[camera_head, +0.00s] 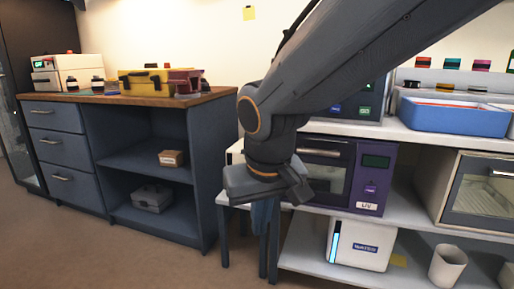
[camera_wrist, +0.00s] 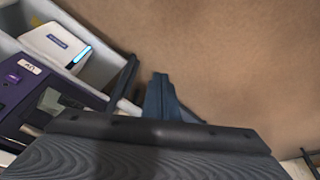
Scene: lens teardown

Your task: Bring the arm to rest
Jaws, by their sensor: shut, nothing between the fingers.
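My arm reaches down from the upper right across the middle of the camera_head view. Its wrist bends so that my gripper (camera_head: 264,225) hangs below it, pointing down. The fingers are dark blue-grey and partly blend with dark legs behind them. In the wrist view my gripper (camera_wrist: 160,96) shows its fingers together, with nothing between them. The fingers are over the brown floor (camera_wrist: 225,60), beside the shelf.
A blue-grey cabinet (camera_head: 155,150) with a wooden top stands left, bearing a yellow case (camera_head: 140,84). Right are shelves with a purple-fronted oven (camera_head: 370,178), a white box (camera_head: 358,245), a cup (camera_head: 447,265) and a blue tray (camera_head: 452,118). Floor at front left is clear.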

